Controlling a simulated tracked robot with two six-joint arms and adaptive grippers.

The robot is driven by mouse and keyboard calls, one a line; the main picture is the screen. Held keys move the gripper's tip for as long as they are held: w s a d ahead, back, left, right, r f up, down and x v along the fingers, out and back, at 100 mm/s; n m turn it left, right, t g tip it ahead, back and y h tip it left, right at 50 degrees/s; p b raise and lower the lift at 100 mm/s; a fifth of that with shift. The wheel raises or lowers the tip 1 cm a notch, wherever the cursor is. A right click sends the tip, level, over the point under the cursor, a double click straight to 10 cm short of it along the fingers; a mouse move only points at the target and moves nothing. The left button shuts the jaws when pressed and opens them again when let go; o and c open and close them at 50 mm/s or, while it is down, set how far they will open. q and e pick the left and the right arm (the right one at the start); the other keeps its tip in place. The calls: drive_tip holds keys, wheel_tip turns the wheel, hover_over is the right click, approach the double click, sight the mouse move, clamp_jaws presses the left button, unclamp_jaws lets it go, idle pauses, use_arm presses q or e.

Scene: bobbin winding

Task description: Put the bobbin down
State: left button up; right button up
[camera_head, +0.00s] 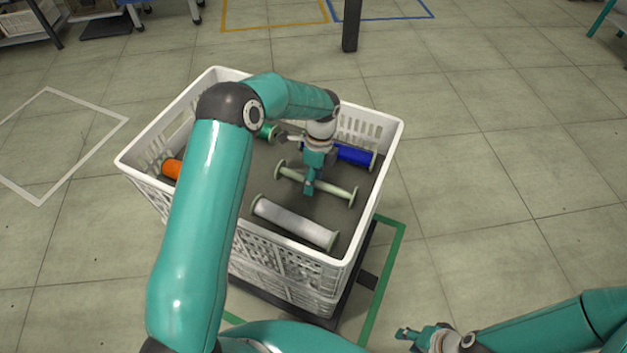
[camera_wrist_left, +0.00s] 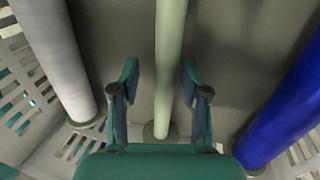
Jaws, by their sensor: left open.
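A bare pale green bobbin (camera_head: 335,190) lies in the white crate (camera_head: 362,240), on its grey floor. My left gripper (camera_head: 309,187) reaches down into the crate over the middle of this bobbin. In the left wrist view the gripper (camera_wrist_left: 160,85) is open, with one finger on each side of the bobbin's shaft (camera_wrist_left: 168,45) and gaps between. The fingers hide part of the bobbin in the head view. My right gripper (camera_head: 420,335) is outside the crate at the bottom of the head view; its jaws are too small to read.
In the crate, a white-wound bobbin (camera_head: 293,222) lies in front and a blue one (camera_head: 353,155) behind. Green (camera_head: 266,133) and orange (camera_head: 172,169) bobbins show partly at the back and left. The crate walls surround my left gripper. Open floor lies to the right.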

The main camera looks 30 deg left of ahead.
use_arm(q)
drive_tip(key=v, duration=1.2)
drive_tip(key=shift+p, duration=0.45)
drive_tip(key=shift+r, duration=0.1)
